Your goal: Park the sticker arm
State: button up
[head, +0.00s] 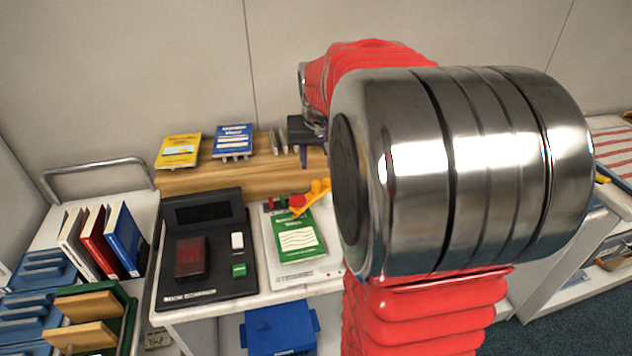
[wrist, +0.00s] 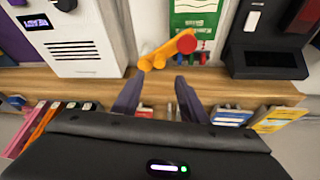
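The sticker arm (head: 310,198) is a yellow-orange lever at the back of a white pad, partly hidden behind my arm in the head view. In the wrist view the sticker arm (wrist: 163,52) lies slantwise with a round red end beside a green booklet (wrist: 198,12). My gripper (wrist: 158,92) has two dark purple fingers, open with nothing between them, just short of the lever and apart from it. In the head view my gripper (head: 303,155) shows only partly, over the wooden shelf.
A black scanner-like tray (head: 205,270) with a dark red item sits left of the pad. Yellow (head: 178,151) and blue (head: 233,141) booklets stand on the wooden shelf (head: 195,180). A white device (wrist: 75,35) stands beside the lever in the wrist view.

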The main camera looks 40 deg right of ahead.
aim_at(316, 183)
jog(key=x, duration=1.1)
jog(key=shift+f, duration=0.25)
grip_shut()
dwell(0.3)
